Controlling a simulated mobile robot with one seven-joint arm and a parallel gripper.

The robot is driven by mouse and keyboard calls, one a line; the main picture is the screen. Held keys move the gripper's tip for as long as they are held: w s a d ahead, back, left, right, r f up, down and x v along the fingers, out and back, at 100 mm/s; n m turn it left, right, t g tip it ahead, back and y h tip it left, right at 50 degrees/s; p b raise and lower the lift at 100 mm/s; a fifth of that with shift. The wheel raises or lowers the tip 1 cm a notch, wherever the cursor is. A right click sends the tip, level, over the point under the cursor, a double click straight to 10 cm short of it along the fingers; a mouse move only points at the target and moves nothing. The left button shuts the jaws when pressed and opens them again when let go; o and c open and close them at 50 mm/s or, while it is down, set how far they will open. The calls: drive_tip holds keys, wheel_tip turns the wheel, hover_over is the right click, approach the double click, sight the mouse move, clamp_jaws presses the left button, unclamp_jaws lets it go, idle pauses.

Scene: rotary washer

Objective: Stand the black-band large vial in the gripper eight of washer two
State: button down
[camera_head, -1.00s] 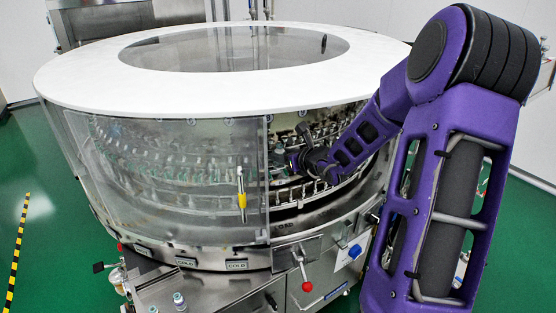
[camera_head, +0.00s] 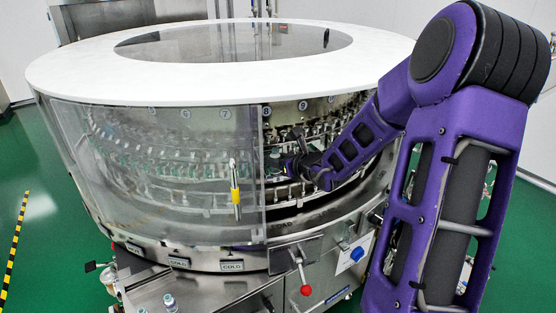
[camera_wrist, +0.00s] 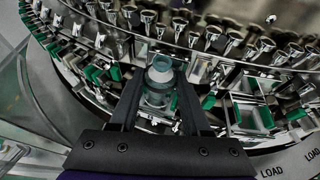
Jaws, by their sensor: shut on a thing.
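My gripper (camera_wrist: 159,88) is shut on a clear glass vial (camera_wrist: 160,100), seen from above between the two black fingers in the wrist view. I cannot make out a coloured band on it. The rotary washer (camera_head: 110,82) is a large round machine with a white top ring and a clear guard. My gripper (camera_head: 284,163) is inside its opening, right of the guard's edge, at the carousel. In the wrist view, steel grippers with green pads (camera_wrist: 262,115) lie around the vial. Whether the vial touches one of them is hidden.
The clear guard door with a yellow handle (camera_head: 236,188) stands left of my arm. Nozzle heads (camera_wrist: 205,38) line the far side in the wrist view.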

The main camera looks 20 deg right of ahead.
drive_tip(key=shift+c, duration=1.8)
unclamp_jaws()
drive_tip(key=shift+r, duration=0.1)
drive_tip(key=shift+r+p, duration=0.25)
drive_tip(key=shift+p, duration=0.3)
drive_tip(key=p+v, duration=0.2)
drive_tip(key=v, duration=0.9)
drive_tip(key=shift+s, duration=0.45)
drive_tip(key=shift+d+r, duration=0.1)
